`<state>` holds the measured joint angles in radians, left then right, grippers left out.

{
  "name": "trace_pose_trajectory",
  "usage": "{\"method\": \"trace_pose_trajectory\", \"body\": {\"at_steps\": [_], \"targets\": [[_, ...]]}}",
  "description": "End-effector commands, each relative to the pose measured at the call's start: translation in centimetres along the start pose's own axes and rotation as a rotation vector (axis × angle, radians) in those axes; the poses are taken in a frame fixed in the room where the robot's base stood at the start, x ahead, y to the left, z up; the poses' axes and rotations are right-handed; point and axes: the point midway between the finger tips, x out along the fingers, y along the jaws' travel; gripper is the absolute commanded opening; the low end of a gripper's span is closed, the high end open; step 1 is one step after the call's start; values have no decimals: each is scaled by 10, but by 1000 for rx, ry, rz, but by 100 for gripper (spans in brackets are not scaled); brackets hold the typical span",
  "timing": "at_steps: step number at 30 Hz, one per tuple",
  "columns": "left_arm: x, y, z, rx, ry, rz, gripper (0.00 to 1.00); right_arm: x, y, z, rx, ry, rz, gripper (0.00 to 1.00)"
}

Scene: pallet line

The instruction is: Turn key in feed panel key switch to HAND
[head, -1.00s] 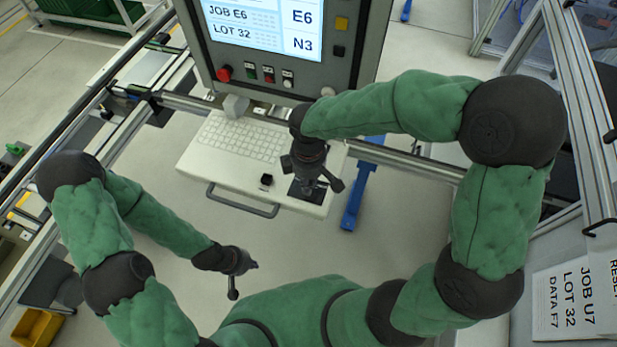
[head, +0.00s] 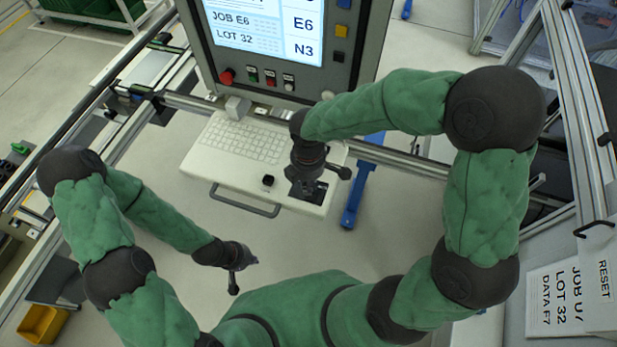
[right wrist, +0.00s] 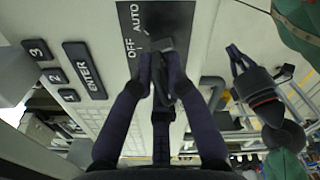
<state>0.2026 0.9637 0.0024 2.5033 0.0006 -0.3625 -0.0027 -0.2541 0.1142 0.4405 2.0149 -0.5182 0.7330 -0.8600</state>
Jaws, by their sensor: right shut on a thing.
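The key switch plate is a dark plate with white OFF and AUTO lettering (right wrist: 132,32) in the right wrist view. It sits at the right end of the white keyboard shelf (head: 205,172). My right gripper (right wrist: 160,62) is over the plate, its fingers shut on the key, a small dark grey piece (right wrist: 170,48). The fingers hide most of the key and the switch, and I cannot read its pointing direction. No HAND lettering shows. In the head view my right gripper (head: 306,190) covers much of the plate. My left gripper (head: 252,261) hangs in free space, apart from everything; its fingers are unclear.
The panel with a lit screen (head: 262,30), a red button (head: 227,76) and several smaller buttons stands behind the shelf. A handle bar (head: 243,203) runs along the shelf's front. A metal rail (head: 400,160) crosses behind. Signs (head: 560,297) stand at lower right.

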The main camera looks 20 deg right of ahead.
Motion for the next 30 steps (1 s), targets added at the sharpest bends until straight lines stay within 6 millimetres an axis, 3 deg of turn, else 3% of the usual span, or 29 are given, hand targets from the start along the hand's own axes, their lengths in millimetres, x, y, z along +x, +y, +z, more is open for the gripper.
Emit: {"method": "trace_pose_trajectory", "body": {"at_steps": [13, 14, 15, 17, 24, 27, 30], "targets": [[-20, 7, 1, 0, 0, 0, 0, -1, -1, -1, -256, -1, -4, 0], [-20, 7, 1, 0, 0, 0, 0, 0, 0, -1, -264, -1, -3, 18], [-18, 7, 1, 0, 0, 0, 0, 1, 0, -1, -261, -1, -3, 30], [-18, 6, 1, 0, 0, 0, 0, 1, 0, -1, -260, -1, -2, 43], [-18, 6, 1, 0, 0, 0, 0, 1, 0, -1, -258, -1, -1, 43], [-18, 6, 1, 0, 0, 0, 0, 0, 0, -1, -258, -1, -1, 67], [-18, 6, 1, 0, 0, 0, 0, 0, 0, -1, -258, -1, -1, 67]]}}
